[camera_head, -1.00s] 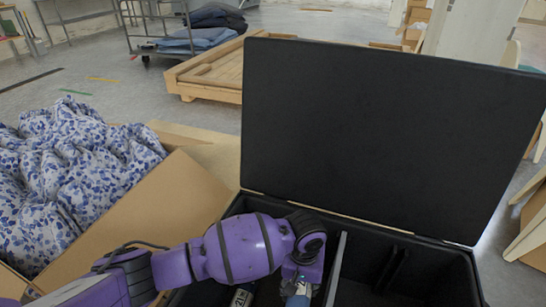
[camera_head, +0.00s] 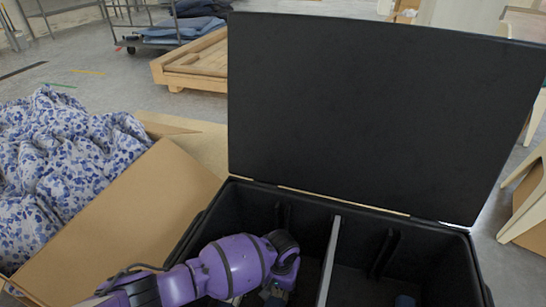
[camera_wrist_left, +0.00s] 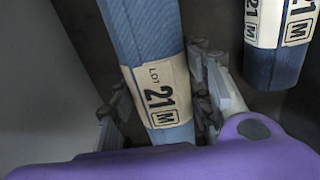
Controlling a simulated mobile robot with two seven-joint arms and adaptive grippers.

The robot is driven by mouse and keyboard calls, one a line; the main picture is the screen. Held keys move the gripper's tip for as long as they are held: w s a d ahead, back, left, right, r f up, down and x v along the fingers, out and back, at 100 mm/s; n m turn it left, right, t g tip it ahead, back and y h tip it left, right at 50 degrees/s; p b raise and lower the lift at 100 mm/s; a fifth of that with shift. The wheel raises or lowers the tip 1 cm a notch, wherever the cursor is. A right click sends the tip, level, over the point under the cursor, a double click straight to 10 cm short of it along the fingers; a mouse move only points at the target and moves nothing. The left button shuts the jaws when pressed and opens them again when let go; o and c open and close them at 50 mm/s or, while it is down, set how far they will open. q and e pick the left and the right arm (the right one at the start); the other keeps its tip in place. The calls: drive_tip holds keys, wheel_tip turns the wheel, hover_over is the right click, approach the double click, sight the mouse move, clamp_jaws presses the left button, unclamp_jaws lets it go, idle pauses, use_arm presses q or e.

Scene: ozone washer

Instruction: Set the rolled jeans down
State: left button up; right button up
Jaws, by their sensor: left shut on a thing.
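A blue rolled pair of jeans (camera_wrist_left: 147,35) with a cream band reading "LOT 21 M" runs between the fingers of my left gripper (camera_wrist_left: 158,95) in the left wrist view. The gripper is shut on it. In the head view my purple left arm reaches into the left compartment of the open black chest (camera_head: 335,250); the fingers are mostly hidden at the bottom edge. A second roll (camera_wrist_left: 275,60) with a "21 M" band is to the right of the held one, apart from it. I cannot tell whether the held roll touches the chest floor.
A grey divider (camera_head: 328,262) splits the chest, and its raised black lid (camera_head: 370,115) stands behind. A cardboard box (camera_head: 140,215) with blue-flowered fabric (camera_head: 60,165) is on the left. A wooden pallet (camera_head: 195,62) lies behind on the floor.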

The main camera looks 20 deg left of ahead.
use_arm(q)
wheel_tip(320, 180, down, 3)
drive_tip(key=shift+w+r+b, duration=0.15)
drive_tip(key=shift+b, duration=0.35)
drive_tip(key=shift+r, duration=0.15)
use_arm(e)
drive_tip(key=shift+w+d+f, duration=0.1)
drive_tip(key=shift+f, duration=0.55)
use_arm(q)
drive_tip(key=o, duration=1.5)
drive_tip(key=shift+f, duration=0.2)
drive_tip(key=shift+c, duration=0.2)
wheel_tip(320, 180, up, 12)
drive_tip(key=p, duration=0.5)
drive_tip(key=shift+r+p, duration=0.2)
drive_tip(key=shift+p, duration=0.2)
use_arm(e)
wheel_tip(320, 180, up, 6)
drive_tip(key=shift+w, duration=0.45)
